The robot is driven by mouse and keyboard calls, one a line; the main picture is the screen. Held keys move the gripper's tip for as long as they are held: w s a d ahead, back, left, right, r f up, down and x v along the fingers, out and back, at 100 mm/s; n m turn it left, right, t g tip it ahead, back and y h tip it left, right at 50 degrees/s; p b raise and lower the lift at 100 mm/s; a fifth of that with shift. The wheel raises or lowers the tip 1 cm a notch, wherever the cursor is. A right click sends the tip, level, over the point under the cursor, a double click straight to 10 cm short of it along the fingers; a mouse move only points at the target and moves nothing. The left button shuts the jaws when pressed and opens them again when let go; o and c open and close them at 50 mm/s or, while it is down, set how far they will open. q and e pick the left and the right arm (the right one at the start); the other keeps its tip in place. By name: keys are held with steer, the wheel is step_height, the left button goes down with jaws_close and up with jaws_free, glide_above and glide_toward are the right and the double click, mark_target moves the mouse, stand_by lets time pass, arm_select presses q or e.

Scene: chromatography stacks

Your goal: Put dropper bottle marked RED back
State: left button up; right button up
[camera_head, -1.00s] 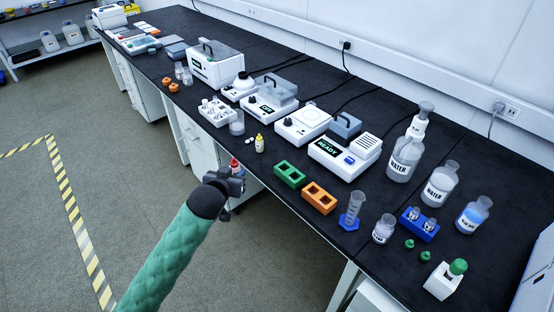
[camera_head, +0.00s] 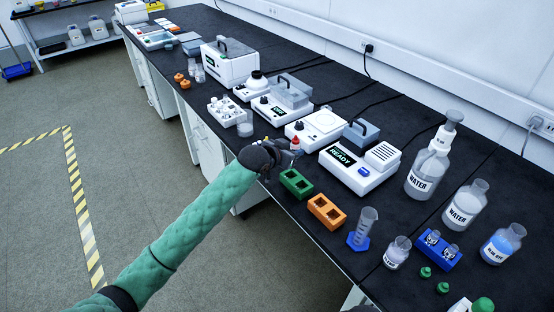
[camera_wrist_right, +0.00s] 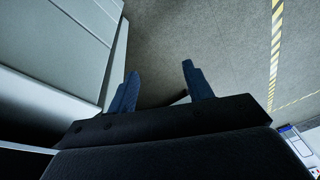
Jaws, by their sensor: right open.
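The red-capped dropper bottle (camera_head: 295,144) shows at the tip of my left gripper (camera_head: 291,152) in the head view. The gripper appears shut on it. The bottle is over the black bench, behind the green block (camera_head: 296,183); the lower part is hidden by the gripper. A bit of yellow (camera_head: 267,139) shows behind the gripper, probably the yellow-capped bottle, mostly hidden. In the right wrist view, my right gripper (camera_wrist_right: 158,85) has its blue fingers apart with nothing between them, above the grey floor.
An orange block (camera_head: 327,211), a graduated cylinder (camera_head: 364,228) and a READY device (camera_head: 360,165) stand to the right. A white rack (camera_head: 226,109) and a beaker (camera_head: 245,125) stand left of the gripper. Several water bottles are farther right.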

arm_select(q)
steer(key=w+a+f, duration=0.2)
steer(key=a, duration=0.1)
steer(key=w+a+f+p, duration=0.1)
steer(key=shift+w+a+f, duration=0.25)
steer(key=shift+w+a, duration=0.05)
steer(key=shift+w, duration=0.1)
steer(key=shift+w+a+f, duration=0.3)
steer(key=shift+a+f, duration=0.05)
steer(key=shift+a, duration=0.05)
steer(key=shift+f, duration=0.25)
step_height(320, 180, down, 3)
steer(key=shift+r+p, duration=0.15)
steer(key=shift+p, duration=0.5)
steer(key=shift+f, duration=0.45)
arm_select(e)
steer(key=shift+g, duration=0.3)
steer(key=f, duration=0.1)
steer(key=d+f, duration=0.1)
steer(key=f, duration=0.2)
steer(key=shift+w+d, duration=0.15)
steer(key=shift+w, duration=0.25)
arm_select(q)
steer(key=shift+f, duration=0.1)
steer(key=o, duration=0.6)
steer(key=shift+c, duration=0.2)
arm_select(e)
steer(key=shift+r, duration=0.15)
